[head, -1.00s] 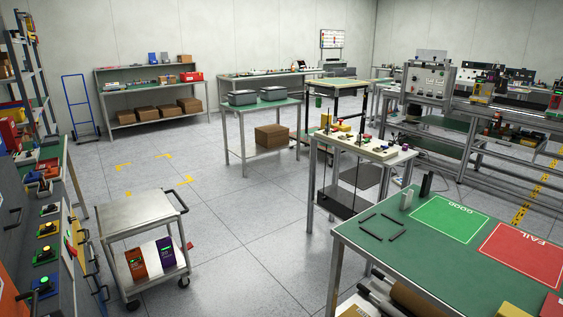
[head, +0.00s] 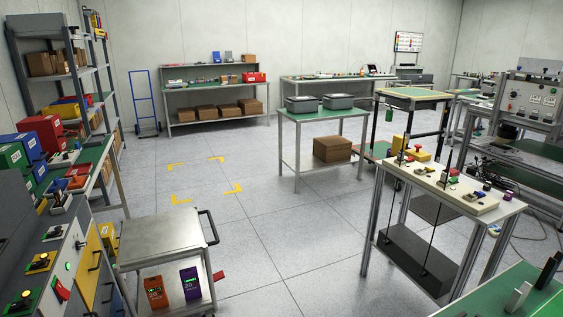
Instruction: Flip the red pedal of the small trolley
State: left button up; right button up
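The small trolley (head: 165,239) stands in the lower left of the head view, a grey metal cart with a black push handle (head: 208,228) on its right side. Its lower shelf holds an orange box (head: 156,293) and a purple box (head: 190,284). The red pedal (head: 218,276) shows as a small red piece at the trolley's lower right side; its exact tilt is too small to tell. The bottom of the trolley is cut off by the picture's lower edge. Neither of my grippers is in view.
A control cabinet (head: 75,250) with drawers stands close left of the trolley. Open floor (head: 262,235) lies right of it, with yellow corner marks (head: 182,199) behind. A bench with a cream board (head: 448,185) and a green table (head: 500,298) stand on the right.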

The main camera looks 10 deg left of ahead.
aim_at(220, 276)
jog(key=i+u, duration=0.25)
jog(key=i, duration=0.25)
jog(key=i+u, duration=0.2)
jog(key=i, duration=0.3)
jog(key=i+l+u, duration=0.25)
jog(key=i, duration=0.25)
jog(key=i+l+u, duration=0.1)
jog(key=i+u, duration=0.15)
jog(key=i, duration=0.25)
jog(key=i+l+z, duration=0.15)
jog(key=i, duration=0.25)
jog(key=i+l+z, duration=0.1)
jog(key=i+l, duration=0.15)
jog(key=i, duration=0.15)
jog(key=i+l+z, duration=0.15)
jog(key=i, duration=0.2)
